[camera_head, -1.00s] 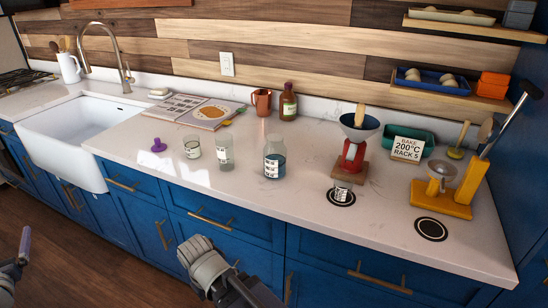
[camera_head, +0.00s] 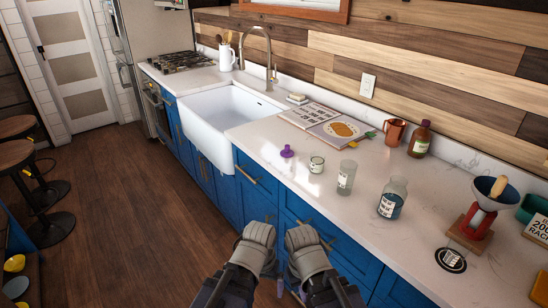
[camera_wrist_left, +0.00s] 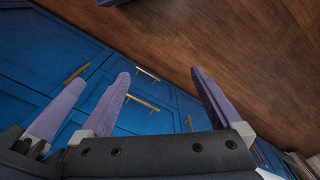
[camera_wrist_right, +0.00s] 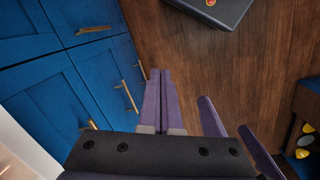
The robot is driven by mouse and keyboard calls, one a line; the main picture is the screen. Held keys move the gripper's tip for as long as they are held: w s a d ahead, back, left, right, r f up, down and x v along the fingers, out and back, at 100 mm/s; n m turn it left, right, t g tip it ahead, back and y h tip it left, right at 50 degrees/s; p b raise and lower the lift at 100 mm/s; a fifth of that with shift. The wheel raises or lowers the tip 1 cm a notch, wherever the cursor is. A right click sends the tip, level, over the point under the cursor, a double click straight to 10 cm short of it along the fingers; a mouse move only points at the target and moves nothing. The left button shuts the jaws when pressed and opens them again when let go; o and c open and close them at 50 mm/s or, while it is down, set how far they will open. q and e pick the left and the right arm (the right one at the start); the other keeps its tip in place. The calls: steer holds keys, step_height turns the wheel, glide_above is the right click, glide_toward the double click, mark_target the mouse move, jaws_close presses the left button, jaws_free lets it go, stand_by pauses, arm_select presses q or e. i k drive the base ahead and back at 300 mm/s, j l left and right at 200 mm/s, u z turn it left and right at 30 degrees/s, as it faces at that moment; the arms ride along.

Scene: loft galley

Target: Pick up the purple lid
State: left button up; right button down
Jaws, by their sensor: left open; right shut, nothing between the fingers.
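The purple lid (camera_head: 287,151), a small disc with a knob, sits on the white counter (camera_head: 262,138) near the sink's right end, left of a small labelled glass jar. Nothing touches it, and neither wrist view shows it. My two grippers are side by side at the bottom centre of the head view, in front of the blue cabinets and well short of the lid. My left gripper (camera_wrist_left: 162,76) is open and empty, its purple fingers spread. My right gripper (camera_wrist_right: 160,73) is shut with its fingers together on nothing. Their fingertips are mostly hidden in the head view.
The small jar (camera_head: 316,165), a taller frosted glass (camera_head: 346,177) and a bottle of blue liquid (camera_head: 392,203) stand right of the lid. The white sink (camera_head: 230,115) is left. The wooden floor (camera_head: 150,210) is clear at left; stools stand beyond.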

mark_target(287, 153)
steer(key=i+j+z, duration=0.3)
steer(key=j, duration=0.3)
steer(key=i+j+z, duration=0.15)
steer(key=i+j, duration=0.15)
steer(key=i+j+z, duration=0.15)
steer(key=j, duration=0.25)
steer(key=i+j+z, duration=0.15)
steer(key=j, duration=0.25)
steer(key=i+j+z, duration=0.15)
steer(key=j, duration=0.25)
